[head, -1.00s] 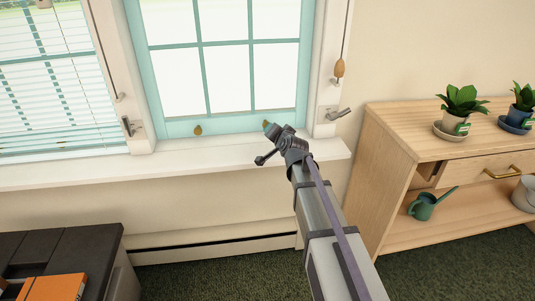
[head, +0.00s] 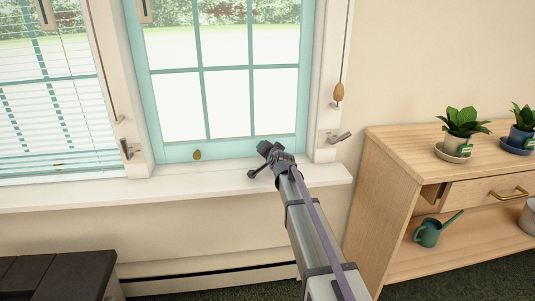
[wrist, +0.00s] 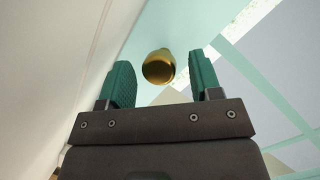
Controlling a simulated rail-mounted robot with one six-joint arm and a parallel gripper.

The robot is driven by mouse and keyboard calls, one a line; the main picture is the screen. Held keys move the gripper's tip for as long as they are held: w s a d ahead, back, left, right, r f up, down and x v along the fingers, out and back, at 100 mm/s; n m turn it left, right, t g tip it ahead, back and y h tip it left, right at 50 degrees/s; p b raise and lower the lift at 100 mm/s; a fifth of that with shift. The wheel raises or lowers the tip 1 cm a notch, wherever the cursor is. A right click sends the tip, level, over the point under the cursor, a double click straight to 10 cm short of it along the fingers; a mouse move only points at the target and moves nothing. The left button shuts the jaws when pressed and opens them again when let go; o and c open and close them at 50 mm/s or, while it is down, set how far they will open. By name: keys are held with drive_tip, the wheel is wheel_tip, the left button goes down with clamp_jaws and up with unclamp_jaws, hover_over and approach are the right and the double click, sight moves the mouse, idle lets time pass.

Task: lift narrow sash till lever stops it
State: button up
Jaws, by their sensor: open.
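The narrow sash (head: 225,150) is a teal-framed, gridded window in the middle of the head view, its bottom rail just above the white sill. One brass knob (head: 197,155) shows on the left of that rail. My gripper (head: 264,147) is at the right part of the rail and hides what is behind it. In the wrist view a brass knob (wrist: 158,67) stands between the tips of my open green fingers (wrist: 162,78), with gaps on both sides. A metal lever (head: 340,138) sits on the right jamb, tilted outward. Another lever (head: 126,150) is on the left post.
A wooden pull (head: 338,92) hangs on a cord at the right jamb. The white sill (head: 180,184) runs below my gripper. A wooden cabinet (head: 395,150) with potted plants stands right. A window with blinds (head: 50,110) is at left.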

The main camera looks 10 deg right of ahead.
drive_tip(key=shift+c, duration=0.3)
clamp_jaws()
wheel_tip(320, 180, up, 7)
drive_tip(key=p, duration=0.7)
drive_tip(key=shift+o, duration=0.3)
unclamp_jaws()
drive_tip(key=shift+s, duration=0.1)
drive_tip(key=p+v, duration=0.3)
drive_tip(key=v, duration=0.7)
drive_tip(key=shift+s, duration=0.35)
drive_tip(key=shift+d+r, duration=0.1)
drive_tip(key=shift+r, duration=0.05)
